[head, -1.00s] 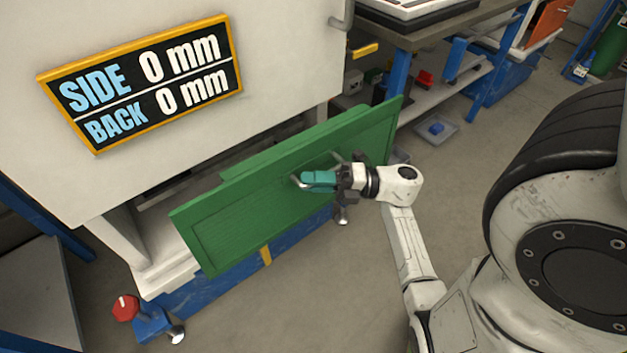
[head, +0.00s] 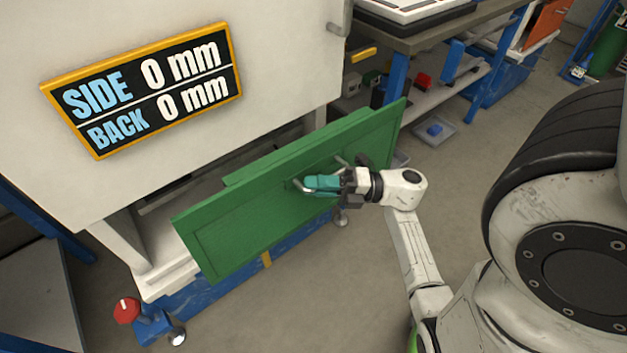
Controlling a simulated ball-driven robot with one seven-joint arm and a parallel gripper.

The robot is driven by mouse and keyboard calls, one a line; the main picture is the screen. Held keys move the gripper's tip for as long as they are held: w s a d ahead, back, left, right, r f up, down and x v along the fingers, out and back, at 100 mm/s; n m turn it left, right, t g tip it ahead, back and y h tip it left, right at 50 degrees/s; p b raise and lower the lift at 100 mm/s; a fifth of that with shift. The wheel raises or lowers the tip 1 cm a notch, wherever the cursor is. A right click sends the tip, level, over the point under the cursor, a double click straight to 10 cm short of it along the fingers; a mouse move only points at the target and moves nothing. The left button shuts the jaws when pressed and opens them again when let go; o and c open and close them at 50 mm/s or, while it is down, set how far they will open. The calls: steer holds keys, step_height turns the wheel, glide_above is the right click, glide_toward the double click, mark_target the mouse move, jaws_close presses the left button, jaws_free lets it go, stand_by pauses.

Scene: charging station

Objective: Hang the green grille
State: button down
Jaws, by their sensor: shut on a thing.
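The green grille (head: 248,226) is a long flat panel with a raised border, standing on edge and slanting up to the right in the head view. It is in front of the lower opening of a white cabinet (head: 290,60). My gripper (head: 322,184), with teal fingers, is shut on the handle in the middle of the panel's front face. My fingers partly hide the handle. The panel's back side and whether it touches the cabinet cannot be seen.
A sign (head: 150,92) on the cabinet reads SIDE 0 mm, BACK 0 mm. A blue base rail (head: 215,292) runs below, with a red knob (head: 127,310) at its left end. A workbench (head: 440,35) stands at the back right. Open floor lies in front.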

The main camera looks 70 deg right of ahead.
steer(key=s+a, duration=0.4)
steer(key=s, duration=0.3)
steer(key=shift+a+p, duration=0.35)
steer(key=shift+p, duration=0.1)
steer(key=shift+r, duration=0.1)
stand_by(0.4)
